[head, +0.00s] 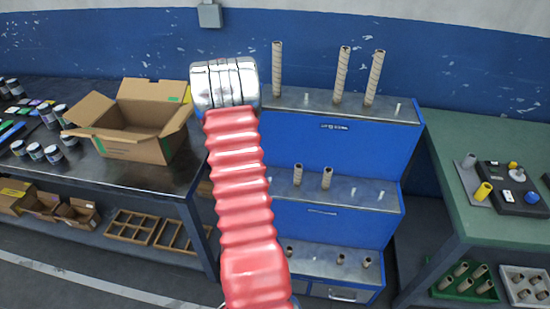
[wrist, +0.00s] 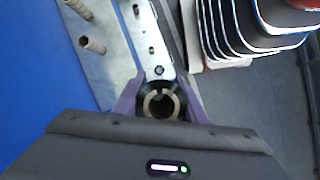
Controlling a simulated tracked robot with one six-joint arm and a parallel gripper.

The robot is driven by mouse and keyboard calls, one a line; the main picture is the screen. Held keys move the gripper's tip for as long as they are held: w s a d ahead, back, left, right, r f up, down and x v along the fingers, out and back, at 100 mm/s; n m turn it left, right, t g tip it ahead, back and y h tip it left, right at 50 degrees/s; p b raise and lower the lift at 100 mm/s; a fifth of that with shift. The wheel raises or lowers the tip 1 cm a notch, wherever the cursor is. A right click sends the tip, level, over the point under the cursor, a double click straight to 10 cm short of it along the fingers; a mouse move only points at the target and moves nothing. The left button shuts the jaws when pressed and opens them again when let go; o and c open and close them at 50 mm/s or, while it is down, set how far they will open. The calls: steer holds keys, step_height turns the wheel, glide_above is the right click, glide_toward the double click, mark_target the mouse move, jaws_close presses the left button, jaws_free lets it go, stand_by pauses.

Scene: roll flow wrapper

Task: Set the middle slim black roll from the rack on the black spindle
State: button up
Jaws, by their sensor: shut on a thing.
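In the wrist view my gripper (wrist: 160,98) has its purple fingers shut on a black roll (wrist: 144,105). The roll shows end-on as a dark ring with a pale core, between the fingertips. In the head view my arm hides the gripper and the roll. The rack (head: 335,150) is a blue stepped stand with metal shelves and upright tubes, right of my arm. It also shows in the wrist view (wrist: 112,70), to the left of the gripper. I cannot make out the black spindle for certain in either view.
Trays (head: 462,284) of tubes stand below. An open cardboard box (head: 130,120) stands on the left bench.

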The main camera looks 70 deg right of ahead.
steer(key=w+a+r, duration=0.3)
steer(key=w+a, duration=1.5)
steer(key=a, duration=0.3)
steer(key=w+a+r+n, duration=0.1)
steer(key=w+a, duration=0.3)
steer(key=a, duration=0.7)
steer(key=w+a+r+n+h, duration=0.1)
steer(key=w+a, duration=0.3)
steer(key=a, duration=0.7)
steer(key=shift+a+n, duration=0.2)
steer(key=shift+n, duration=0.4)
